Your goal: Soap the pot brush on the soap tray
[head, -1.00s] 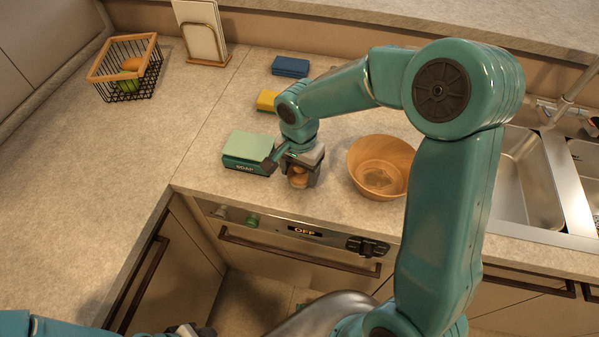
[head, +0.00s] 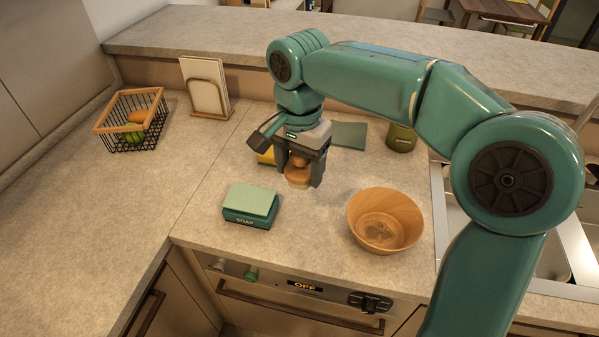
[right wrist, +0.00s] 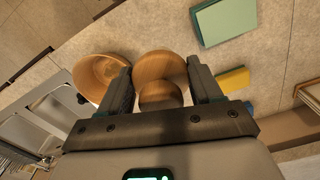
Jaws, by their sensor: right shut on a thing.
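My right gripper (head: 301,170) is shut on the wooden pot brush (head: 297,178) and holds it above the counter, between the soap tray and the bowl. In the right wrist view the brush's round wooden top (right wrist: 160,92) sits between the two fingers; its bristles are hidden. The soap tray (head: 246,219), a dark green box marked SOAP with a pale green top, stands on the counter to the left of and nearer than the brush. The tray also shows in the right wrist view (right wrist: 224,20). My left gripper is not in view.
A wooden bowl (head: 385,221) stands right of the tray. A yellow sponge (head: 265,157), a green cloth (head: 349,135) and a green can (head: 401,138) lie behind. A wire fruit basket (head: 133,121) and a board rack (head: 207,98) stand at the back left. The sink is right.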

